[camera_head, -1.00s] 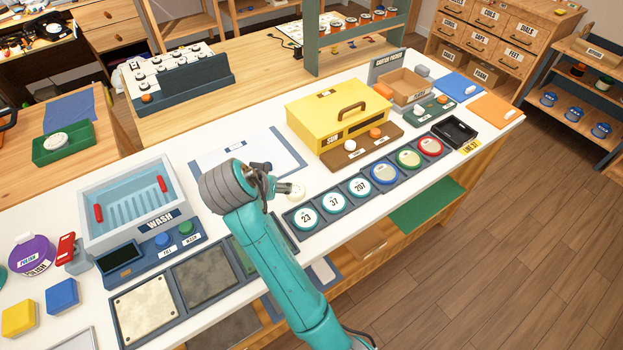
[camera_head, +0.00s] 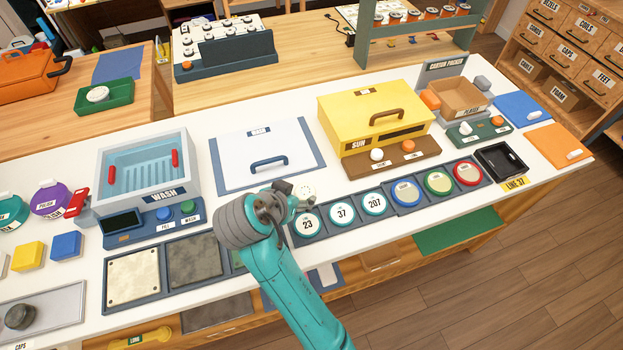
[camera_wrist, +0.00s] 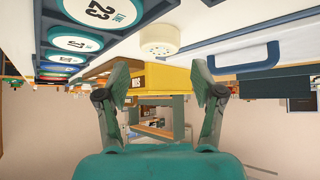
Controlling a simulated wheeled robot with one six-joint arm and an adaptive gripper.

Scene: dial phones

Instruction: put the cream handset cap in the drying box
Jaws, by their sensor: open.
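The cream handset cap (camera_head: 306,188) is a small round pale piece with dots on top. In the head view my gripper (camera_head: 292,207) is beside the cap.
A row of dial discs (camera_head: 342,213) lies right of the cap. A white panel with a blue handle (camera_head: 235,150) lies behind it. The WASH basin (camera_head: 140,145) stands left. Two knobs (camera_head: 377,154) sit before the yellow box. A black tray (camera_head: 503,160) stands right.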

